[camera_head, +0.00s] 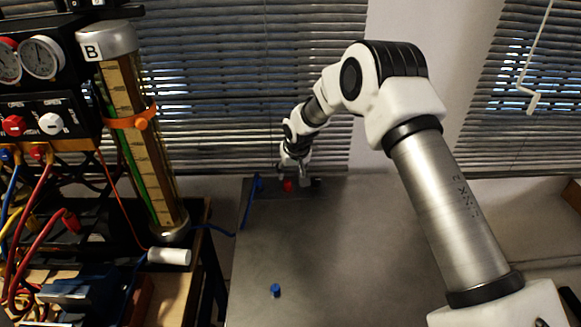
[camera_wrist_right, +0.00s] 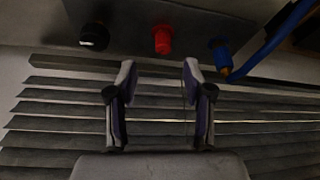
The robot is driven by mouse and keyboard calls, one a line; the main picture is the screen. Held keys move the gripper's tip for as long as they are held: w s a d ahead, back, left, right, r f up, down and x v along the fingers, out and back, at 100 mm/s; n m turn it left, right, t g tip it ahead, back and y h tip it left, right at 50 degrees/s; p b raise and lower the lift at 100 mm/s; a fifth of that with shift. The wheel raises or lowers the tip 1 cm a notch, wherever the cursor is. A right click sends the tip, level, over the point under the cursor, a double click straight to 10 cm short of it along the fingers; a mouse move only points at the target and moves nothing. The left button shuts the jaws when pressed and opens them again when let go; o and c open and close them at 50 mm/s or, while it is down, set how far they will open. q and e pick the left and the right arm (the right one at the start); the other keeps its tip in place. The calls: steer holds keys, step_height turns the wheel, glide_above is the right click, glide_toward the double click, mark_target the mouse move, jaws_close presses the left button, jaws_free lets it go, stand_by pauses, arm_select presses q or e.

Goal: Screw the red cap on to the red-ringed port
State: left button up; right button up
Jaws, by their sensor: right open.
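The red cap (camera_wrist_right: 162,39) sits at the middle port of a dark block (camera_wrist_right: 130,14), sticking out toward my right gripper. Its ring is not clear, and I cannot tell how tightly it is on. In the head view the cap (camera_head: 288,185) is a small red spot at the far end of the grey table. My right gripper (camera_wrist_right: 160,72) is open and empty, its two fingers to either side of the cap's line but apart from it. It also shows in the head view (camera_head: 294,172), just over the cap. My left gripper is not in view.
A black port with a pale ring (camera_wrist_right: 94,36) is left of the cap; a blue fitting with a hose (camera_wrist_right: 222,55) is right of it. A blue cap (camera_head: 275,290) stands on the grey table (camera_head: 340,250), which is otherwise mostly clear. A gauge rig (camera_head: 45,95) fills the left.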

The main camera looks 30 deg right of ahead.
mark_target(288, 182)
steer(key=x, duration=0.4)
steer(key=p+x, duration=0.1)
steer(key=x, duration=0.1)
steer(key=shift+w+a+r, duration=0.1)
steer(key=shift+w+a, duration=0.1)
steer(key=shift+a, duration=0.1)
steer(key=shift+s+d, duration=0.1)
steer(key=shift+d, duration=0.05)
jaws_close()
steer(key=c, duration=0.7)
jaws_free()
jaws_close()
steer(key=shift+r+p, duration=0.3)
steer(key=shift+r, duration=0.05)
steer(key=shift+f+b, duration=0.3)
steer(key=shift+f, duration=0.25)
